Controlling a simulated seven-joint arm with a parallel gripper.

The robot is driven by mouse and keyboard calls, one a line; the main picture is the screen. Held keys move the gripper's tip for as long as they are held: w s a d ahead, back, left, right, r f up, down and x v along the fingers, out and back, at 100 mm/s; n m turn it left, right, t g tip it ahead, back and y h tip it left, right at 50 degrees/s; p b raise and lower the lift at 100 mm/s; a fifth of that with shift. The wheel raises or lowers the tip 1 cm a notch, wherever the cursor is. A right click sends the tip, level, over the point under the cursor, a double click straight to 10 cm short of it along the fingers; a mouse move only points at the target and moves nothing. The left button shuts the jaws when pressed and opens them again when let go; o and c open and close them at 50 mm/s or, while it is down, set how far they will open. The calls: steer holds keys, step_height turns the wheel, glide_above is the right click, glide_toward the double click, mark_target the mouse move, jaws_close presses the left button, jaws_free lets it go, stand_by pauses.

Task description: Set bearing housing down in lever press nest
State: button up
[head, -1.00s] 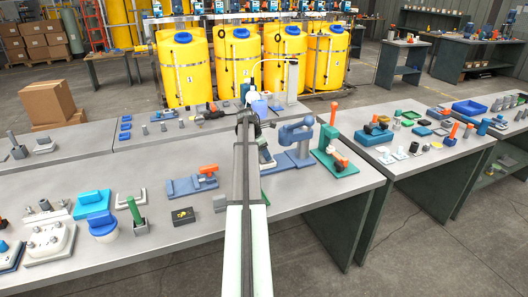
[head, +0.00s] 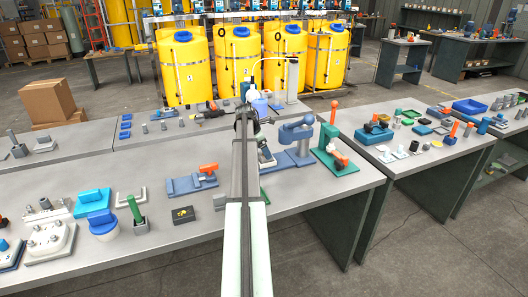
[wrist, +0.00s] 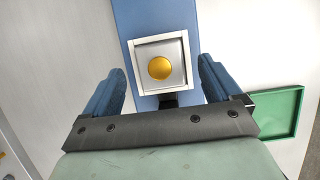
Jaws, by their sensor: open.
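In the wrist view, a grey square block with a gold round centre, apparently the bearing housing (wrist: 160,68), sits inside a white square frame, the nest (wrist: 137,78). The frame is on the blue base of the lever press (wrist: 139,18). My gripper (wrist: 161,66) is open, its two blue fingers on either side of the frame with a gap to each. Nothing is held between them. In the head view, the blue lever press (head: 293,141) stands right of my arm. My arm largely hides the nest and gripper there.
A green tray (wrist: 299,112) lies right of the gripper in the wrist view. In the head view, a green press with an orange handle (head: 334,148) stands to the right. A blue fixture with an orange part (head: 195,183) lies to the left.

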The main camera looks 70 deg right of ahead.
steer(key=v, duration=1.2)
steer(key=shift+r, duration=0.2)
